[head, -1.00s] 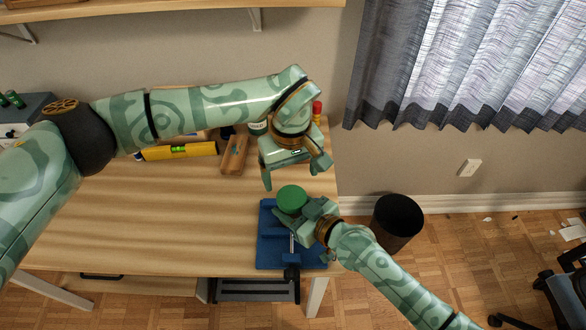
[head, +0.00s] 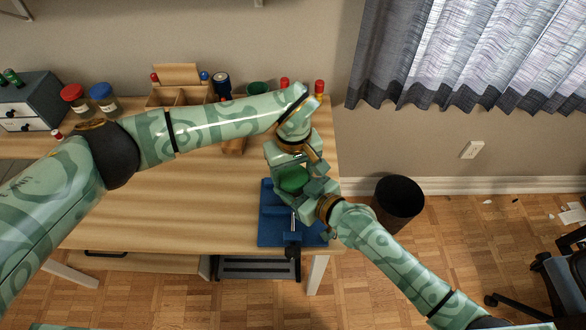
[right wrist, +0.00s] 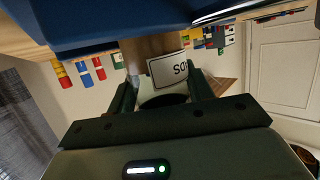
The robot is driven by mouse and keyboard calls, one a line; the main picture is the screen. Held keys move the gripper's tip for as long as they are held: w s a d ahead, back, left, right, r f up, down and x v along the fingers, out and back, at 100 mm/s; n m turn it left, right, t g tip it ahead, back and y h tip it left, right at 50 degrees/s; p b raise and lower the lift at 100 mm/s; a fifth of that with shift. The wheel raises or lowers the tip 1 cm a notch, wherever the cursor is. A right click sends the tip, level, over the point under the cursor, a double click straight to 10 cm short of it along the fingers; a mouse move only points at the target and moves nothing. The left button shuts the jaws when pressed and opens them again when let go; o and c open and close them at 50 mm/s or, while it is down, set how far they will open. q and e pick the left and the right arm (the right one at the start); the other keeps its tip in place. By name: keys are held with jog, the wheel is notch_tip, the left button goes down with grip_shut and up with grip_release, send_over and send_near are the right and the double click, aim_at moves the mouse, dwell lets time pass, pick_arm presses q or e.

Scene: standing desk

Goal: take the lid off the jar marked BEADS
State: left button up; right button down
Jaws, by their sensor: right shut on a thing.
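A jar with a green lid (head: 293,179) is over the blue vise at the desk's right front.
The blue vise (head: 272,226) is on the desk (head: 160,215). A red-lidded jar (head: 73,96) and a blue-lidded jar (head: 103,96) stand at the back left. A wooden organizer (head: 178,90) stands behind my left arm. A dark bin (head: 398,203) is right of the desk. The desk's left middle is clear.

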pick_arm(q)
jog(key=n, duration=0.5)
jog(key=shift+n, duration=0.3)
jog(key=n, duration=0.2)
jog(key=shift+n, duration=0.4)
jog(key=n, duration=0.5)
jog(key=shift+r, duration=0.1)
jog(key=o, duration=1.1)
jog(key=shift+r, duration=0.1)
